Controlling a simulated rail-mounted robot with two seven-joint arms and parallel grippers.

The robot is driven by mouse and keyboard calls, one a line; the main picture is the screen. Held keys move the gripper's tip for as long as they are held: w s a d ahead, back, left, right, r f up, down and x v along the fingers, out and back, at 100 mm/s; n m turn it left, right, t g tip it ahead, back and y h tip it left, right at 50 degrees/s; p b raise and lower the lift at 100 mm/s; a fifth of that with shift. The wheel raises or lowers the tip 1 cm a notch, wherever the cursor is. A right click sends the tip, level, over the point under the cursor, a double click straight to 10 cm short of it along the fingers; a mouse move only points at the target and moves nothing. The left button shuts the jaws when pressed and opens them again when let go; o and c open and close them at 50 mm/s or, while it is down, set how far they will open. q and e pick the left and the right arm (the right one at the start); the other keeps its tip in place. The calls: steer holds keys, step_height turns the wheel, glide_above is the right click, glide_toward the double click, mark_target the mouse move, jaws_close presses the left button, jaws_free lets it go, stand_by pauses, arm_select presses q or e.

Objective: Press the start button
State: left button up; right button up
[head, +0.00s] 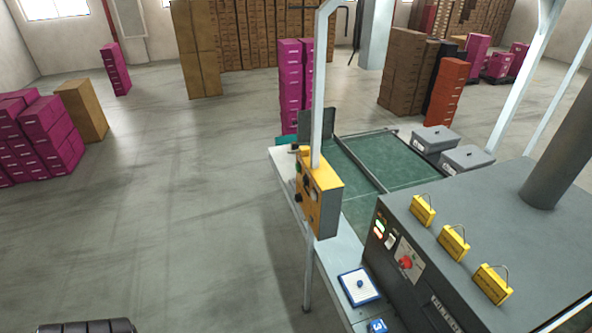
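A yellow control box (322,187) hangs on a white post near the middle. Its left face carries a green button (299,168) and dark knobs; its lettering is too small to read. A dark grey machine (440,243) at the right has a front panel with a green-lit switch (381,219), a red-lit switch (378,234) and a red round knob (405,263). I cannot tell from labels which control is the start button. Neither of my grippers is in view.
A green conveyor bench (385,165) lies behind the machine, with grey boxes (434,139) beside it. A blue-edged white plate (359,286) sits on the front ledge. Magenta box stacks (45,130) stand left; the floor between is clear.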

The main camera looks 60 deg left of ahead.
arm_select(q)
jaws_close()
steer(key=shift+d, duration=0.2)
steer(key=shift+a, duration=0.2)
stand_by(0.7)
